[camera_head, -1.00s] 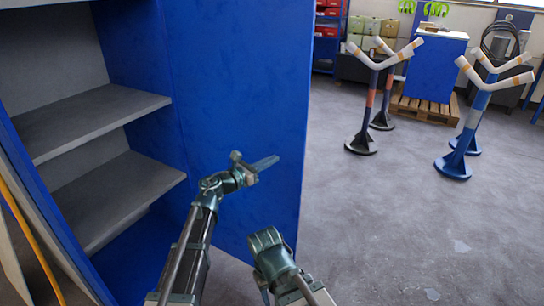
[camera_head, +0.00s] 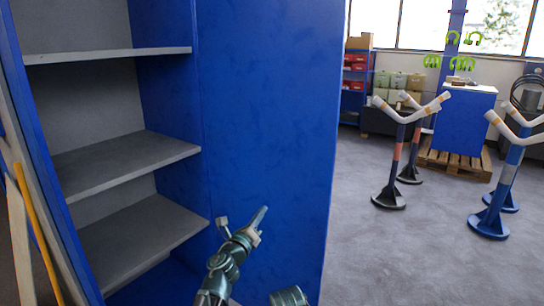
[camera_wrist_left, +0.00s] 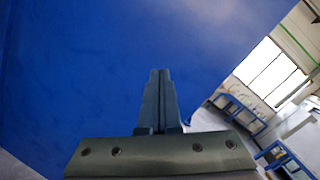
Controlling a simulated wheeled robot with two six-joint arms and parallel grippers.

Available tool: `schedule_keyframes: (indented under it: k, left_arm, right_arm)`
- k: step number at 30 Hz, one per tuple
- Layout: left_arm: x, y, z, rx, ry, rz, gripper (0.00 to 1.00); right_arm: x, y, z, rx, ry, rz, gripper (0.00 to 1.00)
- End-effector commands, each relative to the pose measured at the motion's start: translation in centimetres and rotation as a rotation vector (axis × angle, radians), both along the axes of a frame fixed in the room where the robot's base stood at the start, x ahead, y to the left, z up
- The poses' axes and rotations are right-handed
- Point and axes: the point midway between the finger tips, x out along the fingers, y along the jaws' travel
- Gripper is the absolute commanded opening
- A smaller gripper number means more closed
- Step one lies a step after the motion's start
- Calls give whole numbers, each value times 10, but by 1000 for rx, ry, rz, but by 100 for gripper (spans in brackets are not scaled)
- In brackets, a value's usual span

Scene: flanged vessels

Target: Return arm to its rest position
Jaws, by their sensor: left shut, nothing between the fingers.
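My left gripper (camera_head: 258,222) comes in from the lower left in the head view. It is in front of the blue cabinet door (camera_head: 265,120), and I cannot tell how far apart they are. In the left wrist view its two fingers (camera_wrist_left: 160,80) are together with nothing between them, and the blue surface fills most of the background. A dark rounded part of my other arm shows at the bottom edge of the head view; no right fingers show there.
The open blue cabinet has grey shelves (camera_head: 125,165), all empty where visible. Stands with white Y-shaped tops (camera_head: 398,155) and blue ones (camera_head: 500,190) stand at right. A blue box (camera_head: 463,118) sits on a wooden pallet (camera_head: 455,162). Grey floor between is clear.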

Motion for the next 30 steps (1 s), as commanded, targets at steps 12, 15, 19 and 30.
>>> schedule_keyframes:
  k: [12, 15, 19, 30]
  left_arm:
    - [-62, 81, -125, -990, 644, 730, 0]
    - [-104, 80, -166, -1180, 800, 936, 0]
    - [-165, 68, -206, -1352, 975, 1204, 0]
    - [-310, 30, -241, -1464, 1260, 1826, 0]
  right_arm:
    - [0, 0, 0, 0, 0, 0, 50]
    - [0, 0, 0, 0, 0, 0, 50]
    - [0, 0, 0, 0, 0, 0, 50]
    - [0, 0, 0, 0, 0, 0, 50]
